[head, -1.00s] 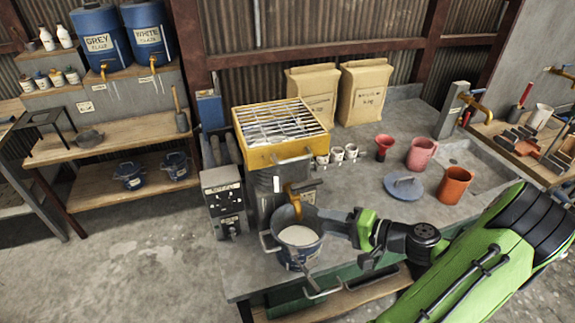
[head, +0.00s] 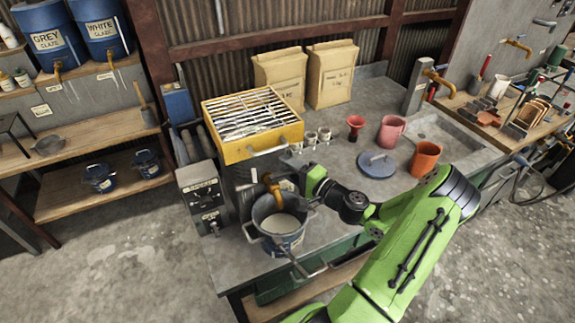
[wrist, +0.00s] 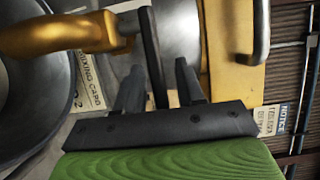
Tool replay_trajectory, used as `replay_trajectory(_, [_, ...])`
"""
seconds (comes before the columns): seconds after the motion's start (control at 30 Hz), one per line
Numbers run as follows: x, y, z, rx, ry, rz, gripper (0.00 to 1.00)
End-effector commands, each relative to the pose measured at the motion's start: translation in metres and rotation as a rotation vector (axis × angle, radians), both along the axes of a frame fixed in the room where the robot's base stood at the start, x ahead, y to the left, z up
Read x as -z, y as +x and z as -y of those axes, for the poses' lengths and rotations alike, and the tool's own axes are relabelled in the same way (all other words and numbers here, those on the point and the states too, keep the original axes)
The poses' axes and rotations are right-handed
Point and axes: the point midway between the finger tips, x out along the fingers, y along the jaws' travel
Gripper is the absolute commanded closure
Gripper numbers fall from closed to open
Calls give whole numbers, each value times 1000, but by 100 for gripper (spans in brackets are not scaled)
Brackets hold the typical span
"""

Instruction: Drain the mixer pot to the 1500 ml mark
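A blue-grey pot (head: 258,240) with two handles and pale liquid inside stands at the worktop's front edge. A brass tap (head: 277,192) hangs over its rear rim; it also shows large at the left of the wrist view (wrist: 50,38). My gripper (head: 300,190) is beside the tap, above the pot's rear right rim. In the wrist view my gripper (wrist: 160,80) has its fingers apart. A dark upright bar (wrist: 151,50) stands between them, nearer the left finger; I cannot tell whether it is touched. No 1500 ml mark is readable.
A yellow slatted unit (head: 255,140) with a front handle stands behind the tap. A grey control box (head: 204,195) is at left.

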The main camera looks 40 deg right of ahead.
Motion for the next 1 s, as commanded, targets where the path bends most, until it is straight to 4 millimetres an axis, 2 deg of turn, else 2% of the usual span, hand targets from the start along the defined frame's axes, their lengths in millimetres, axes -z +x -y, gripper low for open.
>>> replay_trajectory(0.3, [0,6,-1,0,1,0,62])
replay_trajectory(0.57, [0,6,-1,-1,1,0,100])
replay_trajectory(1.0, [1,9,-1,-1,0,-1,100])
